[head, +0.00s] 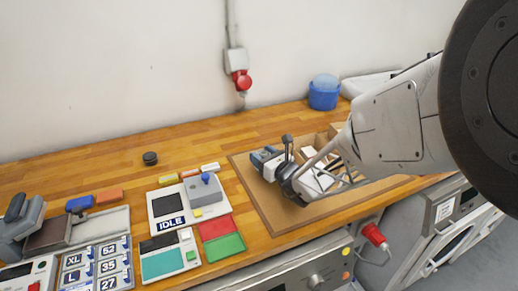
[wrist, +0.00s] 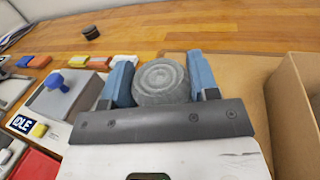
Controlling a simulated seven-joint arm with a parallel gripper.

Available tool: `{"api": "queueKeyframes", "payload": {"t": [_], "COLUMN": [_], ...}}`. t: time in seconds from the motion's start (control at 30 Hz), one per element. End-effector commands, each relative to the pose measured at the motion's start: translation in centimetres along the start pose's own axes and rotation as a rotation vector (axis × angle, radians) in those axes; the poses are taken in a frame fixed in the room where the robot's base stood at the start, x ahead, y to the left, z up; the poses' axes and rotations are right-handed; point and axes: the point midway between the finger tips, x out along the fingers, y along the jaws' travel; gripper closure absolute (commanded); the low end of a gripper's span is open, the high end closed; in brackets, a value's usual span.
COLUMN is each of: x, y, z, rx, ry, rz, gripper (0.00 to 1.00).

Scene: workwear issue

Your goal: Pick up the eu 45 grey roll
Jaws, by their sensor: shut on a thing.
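A grey roll (wrist: 160,84) with a spiral end shows in the wrist view, between the two blue finger pads of my gripper (wrist: 161,72). The pads press on its left and right sides, and my gripper is shut on it. No size mark can be read on the roll. In the head view my gripper (head: 268,160) is over the left part of a brown board (head: 262,207); the roll is hard to make out there. I cannot tell whether the roll is clear of the surface.
A cardboard box wall (wrist: 296,115) stands close on the right. Left of the board are an IDLE device (head: 163,207), a red pad (head: 215,227), a green pad (head: 224,246) and a size label panel (head: 97,266). A blue tub (head: 324,94) stands behind. The back-left worktop is mostly clear.

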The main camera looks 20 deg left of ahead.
Motion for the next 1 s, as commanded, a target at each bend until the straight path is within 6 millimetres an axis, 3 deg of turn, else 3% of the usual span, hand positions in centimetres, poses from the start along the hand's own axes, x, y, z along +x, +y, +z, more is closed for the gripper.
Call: {"api": "queueKeyframes", "payload": {"t": [0.2,0.4,1.0], "x": [-2.9,-4.5,-5.4], "y": [1.4,2.3,2.7], "z": [0.3,0.5,0.5], "rx": [-0.001,-0.001,0.0], "ry": [-0.001,-0.001,0.0], "rz": [0.0,0.001,0.001], "gripper": [0.69,0.69,0.69]}}
